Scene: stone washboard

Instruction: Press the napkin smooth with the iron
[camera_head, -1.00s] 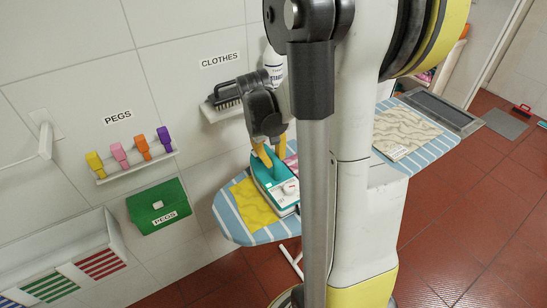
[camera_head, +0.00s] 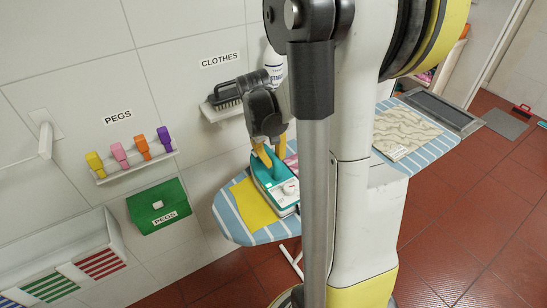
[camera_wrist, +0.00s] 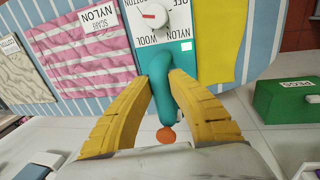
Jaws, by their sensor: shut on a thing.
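The teal and white iron (camera_head: 268,180) stands flat on the striped ironing board, at the right edge of a yellow cloth (camera_head: 252,204). My gripper (camera_head: 268,156) is shut on the iron's handle, which shows between the yellow fingers (camera_wrist: 163,88) in the wrist view. The iron's dial (camera_wrist: 153,14) has a red pointer and words including WOOL, NYLON and OFF. The yellow cloth (camera_wrist: 220,45) looks plain and smooth where it shows. I see no label on it, so I cannot confirm that it is the napkin. The iron's soleplate is hidden.
A pink wavy cloth (camera_wrist: 85,50) labelled scarf, nylon lies beside the iron. A beige wrinkled cloth (camera_head: 405,133) lies farther along the board (camera_head: 228,218). A dark rest plate (camera_head: 440,110) is at its far end. A brush (camera_head: 225,97) and bottle stand on the wall shelf.

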